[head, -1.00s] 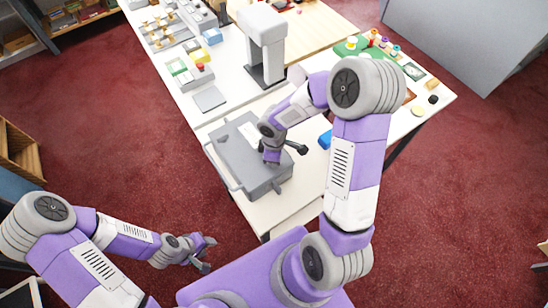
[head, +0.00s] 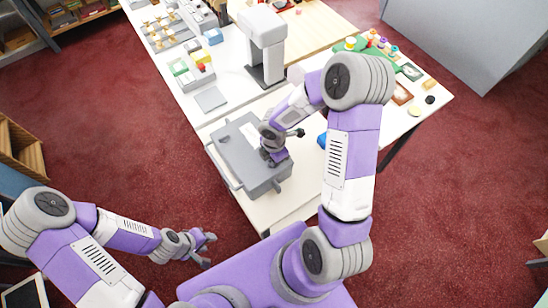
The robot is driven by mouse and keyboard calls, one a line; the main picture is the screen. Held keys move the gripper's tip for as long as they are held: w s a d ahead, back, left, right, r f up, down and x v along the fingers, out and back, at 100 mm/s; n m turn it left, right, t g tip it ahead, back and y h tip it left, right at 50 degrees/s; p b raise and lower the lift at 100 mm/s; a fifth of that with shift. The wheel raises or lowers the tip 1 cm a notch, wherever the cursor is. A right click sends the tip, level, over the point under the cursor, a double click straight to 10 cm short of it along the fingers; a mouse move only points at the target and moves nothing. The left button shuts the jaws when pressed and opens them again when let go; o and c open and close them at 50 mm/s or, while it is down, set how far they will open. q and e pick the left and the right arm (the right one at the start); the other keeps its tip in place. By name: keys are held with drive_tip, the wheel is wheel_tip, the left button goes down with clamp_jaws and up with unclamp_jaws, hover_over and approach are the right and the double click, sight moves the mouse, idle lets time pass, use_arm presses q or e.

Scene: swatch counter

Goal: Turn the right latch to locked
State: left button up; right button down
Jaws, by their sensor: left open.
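A grey case (head: 236,152) with a pale label (head: 249,132) on top lies on the white table's near end. A long bar handle (head: 222,168) runs along its left side. A small dark fitting (head: 224,140) shows on the lid's left part; I cannot tell if it is a latch. My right gripper (head: 268,158) is low over the lid's right part, its fingers largely hidden by its own wrist. The right latch is not clearly visible, so its position cannot be read. My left gripper (head: 208,249) is open and empty, off the table's near left edge.
A white and grey machine (head: 265,45) stands behind the case. A blue object (head: 322,140) lies right of it, partly behind my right arm. A flat grey pad (head: 210,98) and small trays are at the back left. The right table corner holds small discs.

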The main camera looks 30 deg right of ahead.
idle(0.3)
drive_tip(key=c, duration=1.2)
unclamp_jaws()
drive_tip(key=shift+o, duration=0.2)
drive_tip(key=shift+r, duration=0.1)
wheel_tip(320, 180, up, 8)
drive_tip(key=shift+f+p, duration=0.25)
drive_tip(key=shift+p, duration=0.65)
drive_tip(key=shift+f, duration=0.1)
